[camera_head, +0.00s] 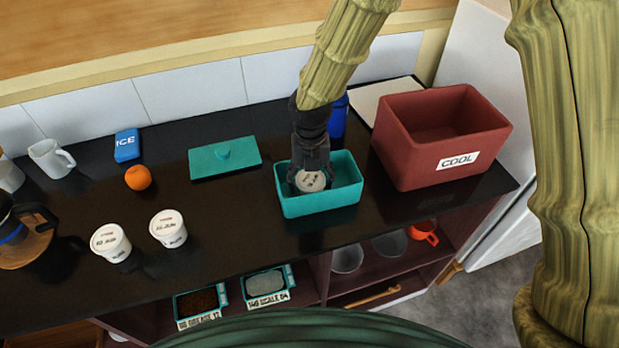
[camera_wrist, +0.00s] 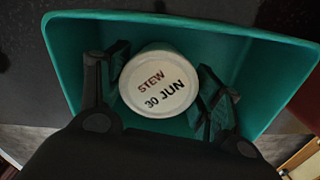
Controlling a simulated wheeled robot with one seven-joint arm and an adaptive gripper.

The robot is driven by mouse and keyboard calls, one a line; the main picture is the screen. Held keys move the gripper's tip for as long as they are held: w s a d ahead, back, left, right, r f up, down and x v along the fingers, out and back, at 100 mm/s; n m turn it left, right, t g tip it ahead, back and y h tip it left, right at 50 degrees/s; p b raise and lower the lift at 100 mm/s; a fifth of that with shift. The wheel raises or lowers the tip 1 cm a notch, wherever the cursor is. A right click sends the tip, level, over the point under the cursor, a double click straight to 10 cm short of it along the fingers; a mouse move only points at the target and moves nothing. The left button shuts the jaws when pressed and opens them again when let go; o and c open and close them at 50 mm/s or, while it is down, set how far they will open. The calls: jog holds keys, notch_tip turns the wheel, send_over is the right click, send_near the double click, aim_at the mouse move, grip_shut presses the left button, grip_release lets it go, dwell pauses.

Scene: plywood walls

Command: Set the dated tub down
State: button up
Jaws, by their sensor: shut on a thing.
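A white tub with a lid marked "STEW 30 JUN" (camera_wrist: 158,84) is between the fingers of my gripper (camera_wrist: 160,90) in the wrist view. My gripper (camera_head: 311,170) is shut on the tub (camera_head: 311,182), which also shows in the head view. The tub is inside an open teal box (camera_head: 322,208) on the dark counter, its lid facing up toward the wrist camera. The tub's lower part is hidden, so I cannot tell if it touches the box floor.
Two similar white tubs (camera_head: 111,243) (camera_head: 169,229) stand at left. A teal lid (camera_head: 225,158), an orange (camera_head: 138,178) and a blue ice pack (camera_head: 127,145) lie behind them. A red "COOL" crate (camera_head: 401,160) stands right of the box. A blue object (camera_head: 339,118) is behind my gripper.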

aim_at(310, 178)
jog(key=o, duration=1.2)
jog(key=shift+f, duration=0.2)
jog(key=shift+c, duration=0.2)
jog(key=shift+r, duration=0.2)
notch_tip(310, 178, up, 12)
jog(key=b, duration=0.2)
